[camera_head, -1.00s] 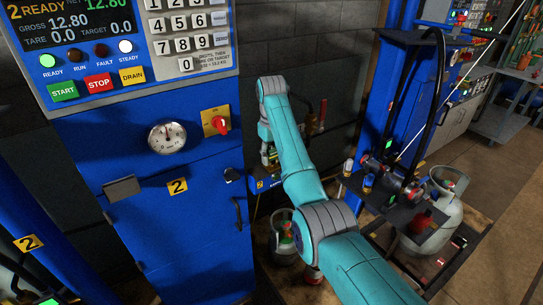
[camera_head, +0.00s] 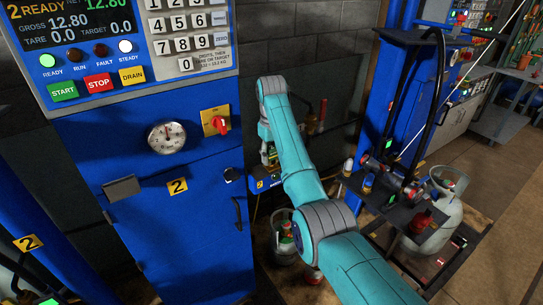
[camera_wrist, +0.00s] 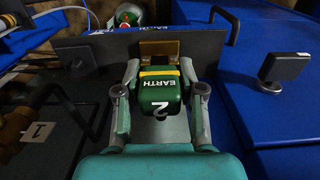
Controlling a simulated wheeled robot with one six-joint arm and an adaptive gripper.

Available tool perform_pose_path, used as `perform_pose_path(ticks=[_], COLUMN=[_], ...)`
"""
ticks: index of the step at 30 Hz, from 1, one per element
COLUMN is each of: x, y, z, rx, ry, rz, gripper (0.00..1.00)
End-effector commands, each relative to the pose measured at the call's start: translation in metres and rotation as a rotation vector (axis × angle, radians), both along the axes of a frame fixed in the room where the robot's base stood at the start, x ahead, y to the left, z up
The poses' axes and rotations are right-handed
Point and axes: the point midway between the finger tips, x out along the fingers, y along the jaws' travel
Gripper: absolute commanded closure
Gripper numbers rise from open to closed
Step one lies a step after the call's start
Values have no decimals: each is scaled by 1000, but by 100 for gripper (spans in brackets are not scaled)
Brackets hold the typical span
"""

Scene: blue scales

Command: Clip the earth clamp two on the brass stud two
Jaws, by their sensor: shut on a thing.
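The earth clamp two (camera_wrist: 161,92) is a green block with a yellow band, marked EARTH and 2. In the wrist view my gripper (camera_wrist: 160,76) is shut on it, one finger on each side. A brass-coloured piece (camera_wrist: 160,48) shows just beyond the clamp, in front of a dark plate. I cannot tell whether it is the brass stud two or part of the clamp, nor whether clamp and stud touch. In the head view my teal arm reaches toward the dark wall, and the gripper end is mostly hidden behind it.
A dark plate (camera_wrist: 80,55) spans behind the clamp. A blue cabinet (camera_head: 185,225) with gauge and red switch stands left of my arm. A gas cylinder (camera_head: 283,240) stands on the floor below. A black trolley (camera_head: 400,210) with another cylinder (camera_head: 440,215) is on the right.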

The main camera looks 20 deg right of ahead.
Motion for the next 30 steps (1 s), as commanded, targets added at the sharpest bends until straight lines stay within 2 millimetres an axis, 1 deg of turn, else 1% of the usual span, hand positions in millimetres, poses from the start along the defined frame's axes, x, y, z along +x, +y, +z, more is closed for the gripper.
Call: perform_pose_path(ticks=[8,28,29,30], x=[0,0,0,0], y=[0,0,0,0], z=[0,-12,-12,-12], rx=[0,0,0,0], ry=[0,0,0,0], rz=[0,0,0,0], gripper=[100,100,59,49])
